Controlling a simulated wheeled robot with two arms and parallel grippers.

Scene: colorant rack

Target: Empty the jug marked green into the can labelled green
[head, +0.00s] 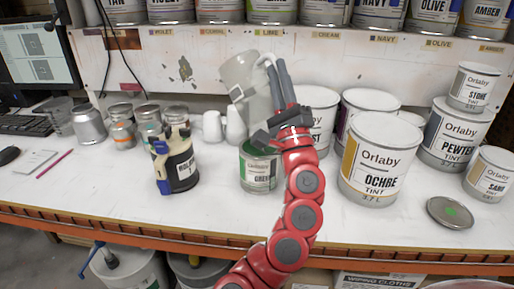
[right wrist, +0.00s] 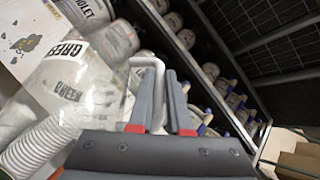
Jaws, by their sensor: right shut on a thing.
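The translucent jug (head: 240,97) is tilted in the air over the green-labelled can (head: 258,170), which stands upright on the bench. In the right wrist view, the jug (right wrist: 95,72) bears a GREEN marking. My right gripper (head: 275,66) is shut on the jug's pale handle; in the right wrist view the handle shows between the fingers (right wrist: 158,95). The jug is above the can and apart from it. I cannot tell whether liquid is flowing. The can's opening is partly hidden by my right gripper. My left gripper is not in view.
A dark container with blue parts (head: 174,165) stands left of the green can. Large tint cans, such as OCHRE (head: 380,162), stand on the right. A lid with a green dot (head: 450,212) lies near the front edge. The front middle of the bench is clear.

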